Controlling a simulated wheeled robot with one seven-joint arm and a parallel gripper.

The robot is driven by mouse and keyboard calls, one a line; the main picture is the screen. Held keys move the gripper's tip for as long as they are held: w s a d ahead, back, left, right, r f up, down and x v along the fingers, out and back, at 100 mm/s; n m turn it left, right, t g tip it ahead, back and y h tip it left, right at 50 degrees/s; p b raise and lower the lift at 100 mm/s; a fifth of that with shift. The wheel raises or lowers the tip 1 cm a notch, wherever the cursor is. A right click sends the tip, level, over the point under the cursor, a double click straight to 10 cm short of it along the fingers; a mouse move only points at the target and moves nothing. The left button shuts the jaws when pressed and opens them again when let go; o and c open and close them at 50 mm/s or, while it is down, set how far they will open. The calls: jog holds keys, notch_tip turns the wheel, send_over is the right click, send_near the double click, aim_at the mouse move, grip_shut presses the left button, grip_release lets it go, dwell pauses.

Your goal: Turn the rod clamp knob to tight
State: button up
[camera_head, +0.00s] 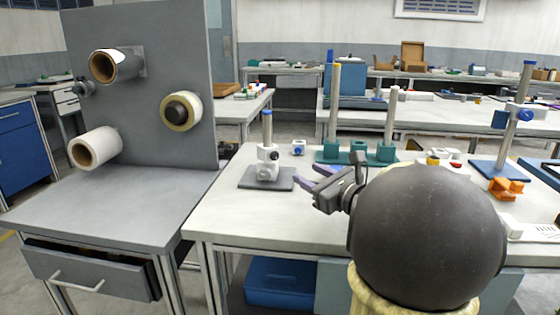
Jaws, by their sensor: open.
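Two rod stands are in view, and I cannot tell for certain which clamp is the rod clamp named. On the near-left stand, a short blue-tipped rod rises from a dark base plate (256,184), with a white clamp (267,170) low on it. A dark knob-like part (272,155) shows on that clamp. On the right stand, a tall rod carries a blue clamp (500,119) with a round blue knob (524,115). Knob settings are unreadable.
A small white block with a blue face (298,147) stands behind my gripper. Teal blocks (357,153) with two upright rods stand behind it. An orange part (506,188) lies at the right. A grey panel (150,140) with film rolls stands left. The worktop's front-left (240,220) is clear.

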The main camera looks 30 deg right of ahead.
aim_at(276, 157)
jog(key=w, duration=0.4)
jog(key=w+a, duration=0.1)
jog(key=w, duration=0.3)
jog(key=w+a+b, duration=0.1)
jog(key=w, duration=0.3)
jog(key=shift+a, duration=0.2)
jog(key=shift+c, duration=0.5)
grip_shut()
jog(key=shift+m, duration=0.4)
jog(key=m+b, duration=0.1)
jog(key=m, duration=0.2)
jog(key=shift+m, duration=2)
